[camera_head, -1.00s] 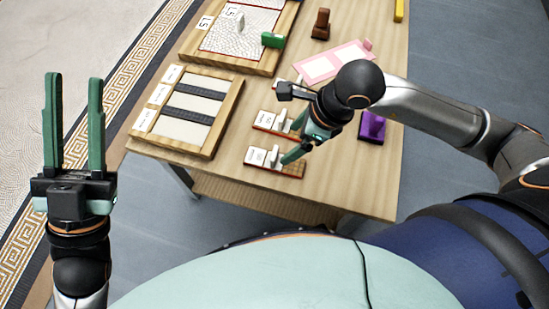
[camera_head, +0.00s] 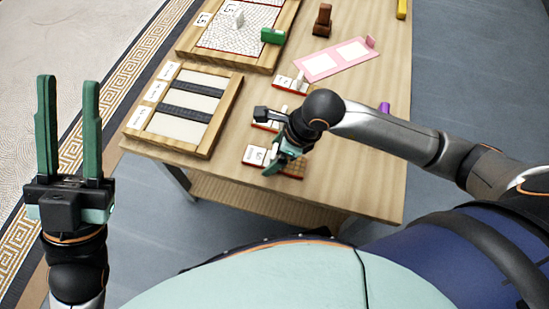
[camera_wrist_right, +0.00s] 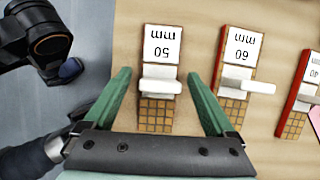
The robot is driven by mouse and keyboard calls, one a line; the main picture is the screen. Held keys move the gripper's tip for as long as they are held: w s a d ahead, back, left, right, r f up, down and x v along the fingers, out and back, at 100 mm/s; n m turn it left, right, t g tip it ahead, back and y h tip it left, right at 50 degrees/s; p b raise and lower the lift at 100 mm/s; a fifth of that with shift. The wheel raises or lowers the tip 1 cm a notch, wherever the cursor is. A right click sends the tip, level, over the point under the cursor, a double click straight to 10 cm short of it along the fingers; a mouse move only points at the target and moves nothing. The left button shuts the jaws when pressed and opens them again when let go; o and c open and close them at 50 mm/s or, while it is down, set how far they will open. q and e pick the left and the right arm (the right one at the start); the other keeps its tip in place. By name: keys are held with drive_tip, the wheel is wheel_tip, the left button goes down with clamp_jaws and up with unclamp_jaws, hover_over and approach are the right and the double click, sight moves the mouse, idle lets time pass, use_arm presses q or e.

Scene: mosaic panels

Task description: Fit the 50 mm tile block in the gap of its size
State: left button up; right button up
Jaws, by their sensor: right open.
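The 50 mm tile block (camera_wrist_right: 161,45) has a white label, a pale upright grip and a tiled brown end. It lies on the table; in the head view its label end (camera_head: 254,156) shows beside my right gripper. My right gripper (camera_wrist_right: 160,74) is open, one finger on each side of the block's grip, apart from it. In the head view the right gripper (camera_head: 284,160) covers part of the block. The wooden frame (camera_head: 228,112) at left has pale gaps divided by dark bars; its labels are too small to read. My left gripper (camera_head: 68,82) is open and empty, off the table's left.
The 60 mm block (camera_wrist_right: 237,47) lies beside the 50 mm one, and the 40 mm block (camera_wrist_right: 304,96) beyond it. A mosaic panel (camera_head: 283,35), a green block (camera_head: 272,36), a brown block (camera_head: 322,20) and a pink sheet (camera_head: 336,59) lie farther back.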

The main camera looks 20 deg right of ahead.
clamp_jaws()
idle(0.7)
